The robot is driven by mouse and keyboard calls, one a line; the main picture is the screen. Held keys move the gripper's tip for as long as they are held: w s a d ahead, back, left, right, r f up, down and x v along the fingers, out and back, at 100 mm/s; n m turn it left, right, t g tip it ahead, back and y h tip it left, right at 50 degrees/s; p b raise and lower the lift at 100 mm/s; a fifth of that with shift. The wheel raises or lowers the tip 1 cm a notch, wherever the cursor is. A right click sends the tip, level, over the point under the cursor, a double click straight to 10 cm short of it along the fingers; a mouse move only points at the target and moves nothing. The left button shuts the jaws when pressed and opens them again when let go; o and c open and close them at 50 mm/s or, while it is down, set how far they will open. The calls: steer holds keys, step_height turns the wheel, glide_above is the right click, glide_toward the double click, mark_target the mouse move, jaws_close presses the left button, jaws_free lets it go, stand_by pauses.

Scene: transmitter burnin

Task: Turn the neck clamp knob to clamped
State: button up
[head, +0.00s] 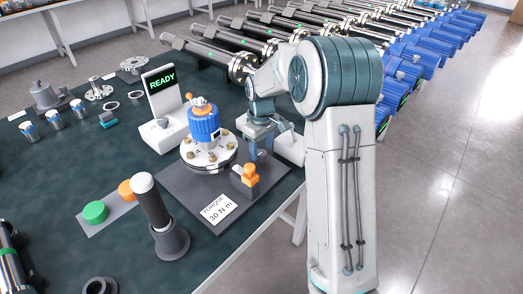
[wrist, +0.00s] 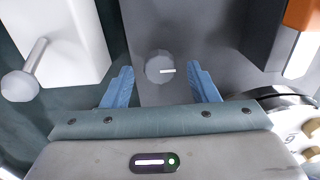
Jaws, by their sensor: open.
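My gripper (wrist: 161,79) is open, with one blue finger at each side of the knob and a gap to both. I cannot tell how far the fingertips are above the surface. In the head view my gripper (head: 262,143) points down beside the blue transmitter (head: 204,124) on its bolted flange; the knob is hidden there.
An orange-topped block (head: 248,172) stands just in front of my gripper. A READY display (head: 162,83) is behind the transmitter. In the wrist view a grey lever handle (wrist: 22,82) is at left. A dark cylinder with a white top (head: 150,205) stands in a holder.

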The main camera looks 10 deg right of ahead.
steer(key=shift+f, duration=0.55)
steer(key=c, duration=1)
